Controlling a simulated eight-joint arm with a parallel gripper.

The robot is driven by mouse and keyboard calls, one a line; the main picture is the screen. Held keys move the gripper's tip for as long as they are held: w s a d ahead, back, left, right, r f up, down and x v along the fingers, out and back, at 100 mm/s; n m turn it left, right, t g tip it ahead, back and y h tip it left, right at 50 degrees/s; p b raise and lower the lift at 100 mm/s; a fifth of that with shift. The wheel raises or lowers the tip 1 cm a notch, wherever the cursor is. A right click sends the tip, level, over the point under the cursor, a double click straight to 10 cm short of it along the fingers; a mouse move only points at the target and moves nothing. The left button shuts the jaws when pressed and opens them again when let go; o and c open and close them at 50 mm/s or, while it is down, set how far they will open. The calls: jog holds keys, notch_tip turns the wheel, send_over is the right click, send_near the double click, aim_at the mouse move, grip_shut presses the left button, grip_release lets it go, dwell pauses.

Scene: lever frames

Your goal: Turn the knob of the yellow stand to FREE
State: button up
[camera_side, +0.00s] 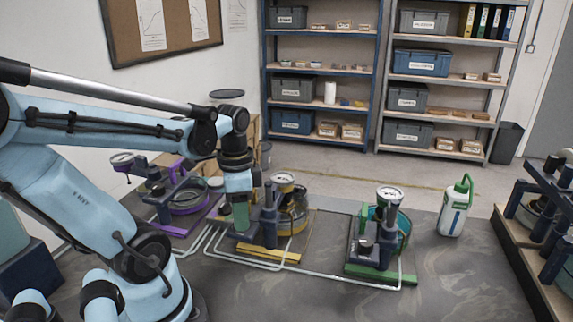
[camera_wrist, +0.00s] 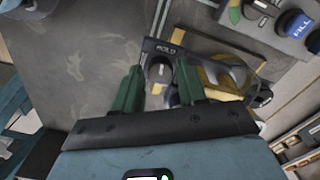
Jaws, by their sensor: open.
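The yellow stand (camera_side: 270,255) is in the middle of the side view, with a dark upright block, a gauge on top and a yellow-tinted vessel behind. My gripper (camera_side: 240,222) is low at its left side and partly covers it. In the wrist view, the stand's knob (camera_wrist: 159,72) is dark with a pale pointer mark and shows between the green fingers of my gripper (camera_wrist: 158,84). The fingers are open, with a gap on each side of the knob; I cannot tell any contact. The word HOLD is readable on the plate beyond the knob. I see no FREE label.
A white bottle (camera_side: 453,212) stands further right. Pale tubes (camera_side: 330,277) run along the tabletop. The front tabletop is clear.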

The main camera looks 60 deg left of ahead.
jog(key=shift+f, duration=0.45)
grip_shut()
